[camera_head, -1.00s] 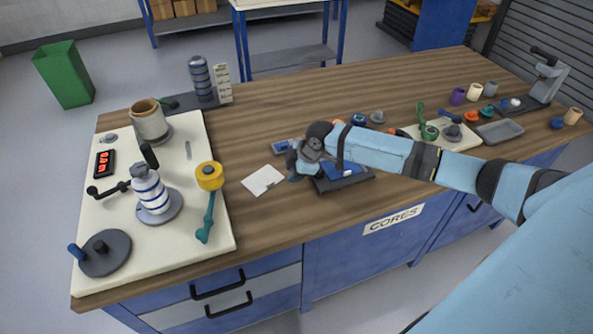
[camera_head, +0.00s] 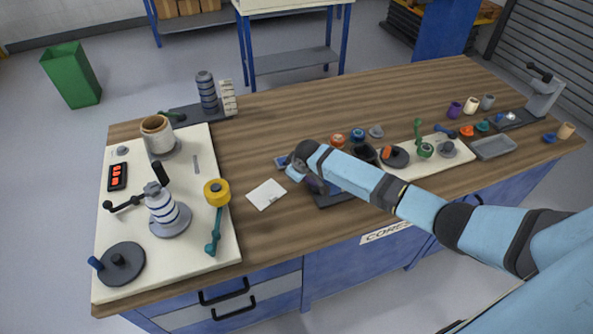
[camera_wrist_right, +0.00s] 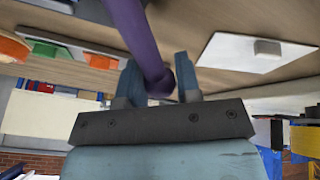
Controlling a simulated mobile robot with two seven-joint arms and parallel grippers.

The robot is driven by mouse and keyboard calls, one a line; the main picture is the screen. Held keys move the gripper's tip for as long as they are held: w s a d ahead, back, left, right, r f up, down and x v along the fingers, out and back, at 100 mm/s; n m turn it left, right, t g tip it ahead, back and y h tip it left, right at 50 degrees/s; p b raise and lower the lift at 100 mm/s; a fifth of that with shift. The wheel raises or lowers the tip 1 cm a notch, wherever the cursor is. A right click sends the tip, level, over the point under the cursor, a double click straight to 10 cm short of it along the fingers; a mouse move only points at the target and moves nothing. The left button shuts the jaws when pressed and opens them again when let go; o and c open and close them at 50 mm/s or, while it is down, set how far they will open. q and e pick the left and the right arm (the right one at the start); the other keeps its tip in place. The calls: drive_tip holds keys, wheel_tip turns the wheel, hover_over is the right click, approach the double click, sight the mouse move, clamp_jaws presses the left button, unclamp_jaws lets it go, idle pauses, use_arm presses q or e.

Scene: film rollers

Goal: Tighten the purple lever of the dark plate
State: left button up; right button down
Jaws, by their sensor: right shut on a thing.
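The dark plate (camera_head: 334,199) lies near the front edge of the wooden bench in the head view, mostly hidden under my right arm. The purple lever (camera_wrist_right: 140,35) runs down from the top of the right wrist view, and its rounded end sits between the two fingers of my right gripper (camera_wrist_right: 157,78). The right gripper is shut on the lever. In the head view my right gripper (camera_head: 300,172) is mostly hidden by its own wrist, and the lever cannot be made out there. My left gripper is not in view.
A white card (camera_head: 266,194) lies left of the dark plate. A cream board (camera_head: 110,285) with a striped cylinder (camera_head: 163,207) and a yellow-topped teal handle (camera_head: 216,192) stands further left. Another cream board (camera_head: 435,163) with round parts is to the right.

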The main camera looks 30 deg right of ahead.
drive_tip(key=shift+w+d+r+m+h+p, duration=0.1)
drive_tip(key=shift+w+d+m+h+p, duration=0.3)
drive_tip(key=shift+m, duration=0.4)
drive_tip(key=shift+d+m+p, duration=0.4)
drive_tip(key=shift+m+p, duration=0.05)
drive_tip(key=shift+m, duration=0.15)
drive_tip(key=shift+w+d+m+h, duration=0.15)
drive_tip(key=shift+d+m+h, duration=0.15)
drive_tip(key=shift+m+h, duration=0.15)
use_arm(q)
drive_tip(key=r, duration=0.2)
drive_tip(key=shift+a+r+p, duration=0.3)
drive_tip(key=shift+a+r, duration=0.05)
use_arm(e)
drive_tip(key=shift+d, duration=0.1)
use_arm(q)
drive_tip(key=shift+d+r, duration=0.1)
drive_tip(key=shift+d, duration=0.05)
use_arm(e)
drive_tip(key=c, duration=0.8)
unclamp_jaws()
drive_tip(key=v, duration=1.3)
drive_tip(key=shift+r, duration=0.35)
